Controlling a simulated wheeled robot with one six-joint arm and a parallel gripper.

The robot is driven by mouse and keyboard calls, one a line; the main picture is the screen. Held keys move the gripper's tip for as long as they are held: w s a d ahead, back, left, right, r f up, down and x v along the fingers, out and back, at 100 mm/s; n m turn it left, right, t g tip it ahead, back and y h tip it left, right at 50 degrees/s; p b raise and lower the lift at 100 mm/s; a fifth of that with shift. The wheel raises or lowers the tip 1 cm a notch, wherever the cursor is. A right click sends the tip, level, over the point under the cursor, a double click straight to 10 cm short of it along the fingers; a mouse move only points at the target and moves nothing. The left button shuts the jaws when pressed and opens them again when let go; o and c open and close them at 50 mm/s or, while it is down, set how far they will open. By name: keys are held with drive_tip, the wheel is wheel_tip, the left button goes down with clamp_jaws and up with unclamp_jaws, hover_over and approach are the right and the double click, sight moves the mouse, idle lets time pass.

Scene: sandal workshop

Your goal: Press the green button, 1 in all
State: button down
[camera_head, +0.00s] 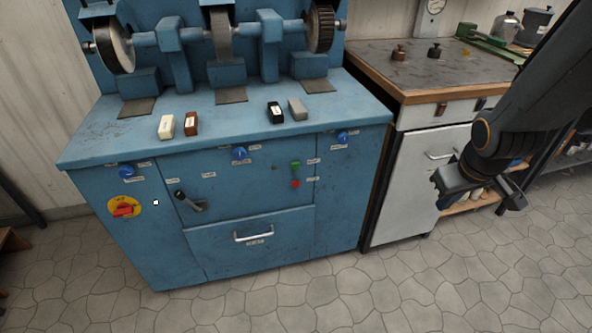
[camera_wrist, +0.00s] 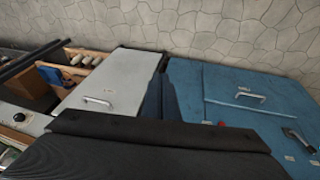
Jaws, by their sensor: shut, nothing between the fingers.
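The green button (camera_head: 295,165) is small and sits on the front panel of the blue grinding machine (camera_head: 255,215), just above a red button (camera_head: 295,184). My gripper (camera_head: 447,188) is shut and empty, to the right of the machine and in front of the grey cabinet, well apart from the green button. In the wrist view a dark part of mine fills the lower middle; the red button (camera_wrist: 221,123) shows just past its edge, and I cannot make out the green button there.
Blue knobs (camera_head: 239,154), a black lever (camera_head: 190,201), a yellow-backed red switch (camera_head: 124,207) and a drawer handle (camera_head: 254,236) are on the machine front. Several small blocks lie on its top. The grey cabinet (camera_head: 420,175) stands close right. The stone floor (camera_head: 400,285) in front is clear.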

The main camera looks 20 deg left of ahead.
drive_tip(key=w+a+f+n+t+y+b, duration=0.25)
drive_tip(key=w+a+f+n, duration=0.3)
drive_tip(key=w, duration=0.35)
drive_tip(key=n+g+y+b, duration=0.3)
drive_tip(key=n+y+b, duration=0.1)
drive_tip(key=n+y, duration=1)
approach(295, 166)
drive_tip(key=s+a+f, duration=0.1)
drive_tip(key=s, duration=0.8)
drive_tip(key=shift+w+a+f, duration=0.15)
drive_tip(key=shift+w+f, duration=0.05)
drive_tip(key=shift+w, duration=0.05)
drive_tip(key=w+a+b, duration=0.3)
drive_tip(key=w+a, duration=0.1)
drive_tip(key=w, duration=0.3)
drive_tip(key=shift+w+a, duration=0.2)
drive_tip(key=shift+a, duration=0.1)
drive_tip(key=shift+w, duration=0.1)
